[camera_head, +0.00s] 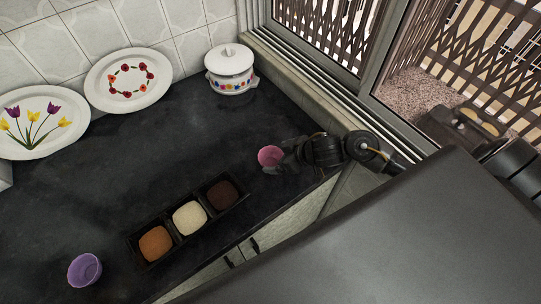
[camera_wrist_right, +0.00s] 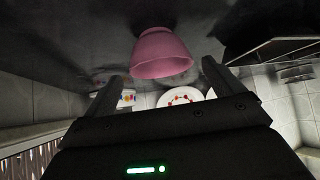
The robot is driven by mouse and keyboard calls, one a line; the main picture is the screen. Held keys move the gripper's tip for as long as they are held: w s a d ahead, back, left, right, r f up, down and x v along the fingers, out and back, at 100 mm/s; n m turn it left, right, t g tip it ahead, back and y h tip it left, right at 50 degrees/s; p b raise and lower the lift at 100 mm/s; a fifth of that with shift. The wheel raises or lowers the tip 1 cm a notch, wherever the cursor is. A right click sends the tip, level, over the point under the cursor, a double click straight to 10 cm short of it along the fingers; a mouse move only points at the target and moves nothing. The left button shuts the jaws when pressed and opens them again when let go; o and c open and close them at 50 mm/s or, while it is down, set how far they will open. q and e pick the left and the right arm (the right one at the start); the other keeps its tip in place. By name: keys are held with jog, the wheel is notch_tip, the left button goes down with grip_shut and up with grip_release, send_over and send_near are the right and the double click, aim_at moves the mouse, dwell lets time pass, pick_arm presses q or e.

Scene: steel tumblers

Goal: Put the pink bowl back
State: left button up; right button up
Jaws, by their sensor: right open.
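The pink bowl (camera_head: 270,156) is near the right front edge of the dark counter, with its opening up. My right gripper (camera_head: 283,162) is beside it at its right, fingers toward it. In the right wrist view, which looks upside down, the pink bowl (camera_wrist_right: 162,53) shows just beyond and between the two spread fingertips of the gripper (camera_wrist_right: 160,76). A gap shows on each side, and the bowl does not look gripped. My left gripper is not in view.
A black tray (camera_head: 131,240) with three compartments of brown, white and dark contents lies left of the bowl. A purple bowl (camera_head: 84,270) stands at the lower left. A lidded white pot (camera_head: 231,70) and two decorated plates (camera_head: 128,80) are at the back. The counter's middle is clear.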

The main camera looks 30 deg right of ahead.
jog(key=v, duration=0.7)
jog(key=shift+p, duration=0.4)
jog(key=shift+a, duration=0.1)
